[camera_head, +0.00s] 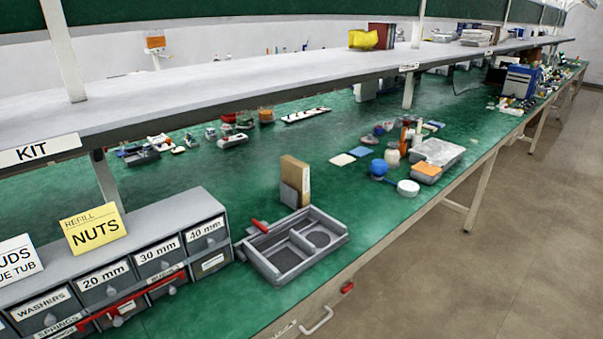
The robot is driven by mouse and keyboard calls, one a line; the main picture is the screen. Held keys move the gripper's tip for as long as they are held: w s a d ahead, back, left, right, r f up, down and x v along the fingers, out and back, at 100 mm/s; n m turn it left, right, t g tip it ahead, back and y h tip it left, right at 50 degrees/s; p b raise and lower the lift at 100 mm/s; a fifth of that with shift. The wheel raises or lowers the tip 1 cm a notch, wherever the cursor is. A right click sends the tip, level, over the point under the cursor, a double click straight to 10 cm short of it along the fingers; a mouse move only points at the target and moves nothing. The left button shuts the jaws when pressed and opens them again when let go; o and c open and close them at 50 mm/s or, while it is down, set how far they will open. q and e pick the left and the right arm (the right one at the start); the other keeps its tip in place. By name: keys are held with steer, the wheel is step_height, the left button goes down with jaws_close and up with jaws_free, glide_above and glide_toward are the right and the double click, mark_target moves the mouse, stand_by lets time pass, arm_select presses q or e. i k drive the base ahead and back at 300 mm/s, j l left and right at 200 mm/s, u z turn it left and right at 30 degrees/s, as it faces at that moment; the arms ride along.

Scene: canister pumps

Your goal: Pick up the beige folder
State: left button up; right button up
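A beige folder (297,173) stands upright on the green bench top, behind the grey divided tray. Its lower front is partly covered by a grey holder (290,197). The folder's upper part and right edge show above and beside this holder. Neither of my grippers is in view.
The grey divided tray (296,269) lies at the bench's front edge. A labelled drawer unit (172,247) stands to the left. A long shelf (290,82) runs above the bench. Blue and white round containers (408,187) stand to the right. Green surface (365,215) is clear right of the folder.

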mark_target(295, 173)
steer(key=i+l+u, duration=0.15)
steer(key=l, duration=0.25)
steer(key=i+l+u, duration=0.1)
steer(key=l, duration=0.25)
steer(key=i+l+u, duration=0.15)
steer(key=i+l, duration=0.15)
steer(key=l, duration=0.15)
steer(key=i+l+u, duration=0.1)
steer(key=l, duration=0.3)
steer(key=i+l+u, duration=0.15)
steer(key=l, duration=0.3)
steer(key=i+l+u, duration=0.1)
steer(key=l, duration=0.35)
